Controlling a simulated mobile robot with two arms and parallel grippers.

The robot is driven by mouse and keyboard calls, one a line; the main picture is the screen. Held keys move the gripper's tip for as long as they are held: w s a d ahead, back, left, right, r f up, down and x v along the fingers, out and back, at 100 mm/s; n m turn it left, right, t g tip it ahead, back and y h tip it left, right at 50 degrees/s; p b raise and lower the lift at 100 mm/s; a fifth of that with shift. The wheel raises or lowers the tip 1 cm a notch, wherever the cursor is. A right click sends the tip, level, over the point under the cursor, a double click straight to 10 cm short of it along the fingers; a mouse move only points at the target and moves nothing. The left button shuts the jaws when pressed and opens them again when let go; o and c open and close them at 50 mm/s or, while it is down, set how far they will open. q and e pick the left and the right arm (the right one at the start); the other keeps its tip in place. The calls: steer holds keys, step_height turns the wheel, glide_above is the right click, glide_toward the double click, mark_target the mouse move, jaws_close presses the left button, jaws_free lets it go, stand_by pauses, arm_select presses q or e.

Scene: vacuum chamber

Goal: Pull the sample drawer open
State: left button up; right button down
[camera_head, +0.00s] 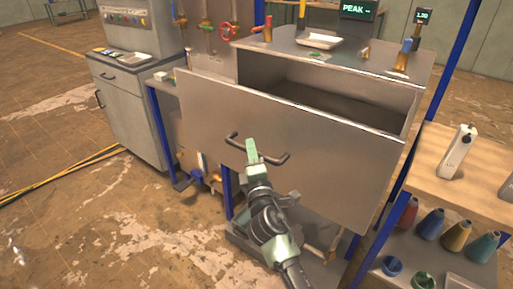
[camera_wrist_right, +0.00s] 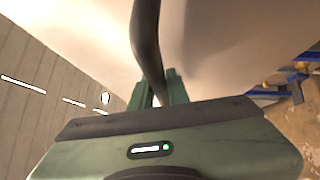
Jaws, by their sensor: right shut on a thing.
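The sample drawer (camera_head: 330,160) is a large grey metal box, pulled out of its cabinet so that its empty-looking inside shows behind the front panel. A dark bar handle (camera_head: 275,158) is fixed on the front. My right gripper (camera_head: 252,148) is at the middle of this handle, shut on it. In the right wrist view the dark handle (camera_wrist_right: 147,45) runs between the green fingers (camera_wrist_right: 160,90), with the pale drawer front beyond. My left gripper is not in view.
A grey cabinet (camera_head: 125,115) stands at the left. A wooden shelf (camera_head: 465,180) with a white bottle (camera_head: 456,150) is close on the right, with several coloured cones below. A white tray (camera_head: 318,41) sits on the cabinet top. Open floor (camera_head: 90,225) lies at the front left.

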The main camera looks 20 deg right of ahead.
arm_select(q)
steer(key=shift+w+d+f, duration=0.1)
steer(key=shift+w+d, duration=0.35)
arm_select(e)
steer(key=shift+s+a+f, duration=0.1)
steer(key=shift+s+a, duration=0.6)
steer(key=shift+a, duration=0.15)
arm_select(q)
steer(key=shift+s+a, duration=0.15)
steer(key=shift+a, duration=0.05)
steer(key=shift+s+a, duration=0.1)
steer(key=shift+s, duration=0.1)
arm_select(e)
steer(key=c, duration=1.4)
jaws_free()
steer(key=shift+o, duration=0.2)
arm_select(q)
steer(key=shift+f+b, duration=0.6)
steer(key=shift+b, duration=0.05)
arm_select(e)
steer(key=s+f, duration=0.1)
steer(key=s, duration=0.6)
steer(key=shift+s+a, duration=0.35)
steer(key=shift+a, duration=0.1)
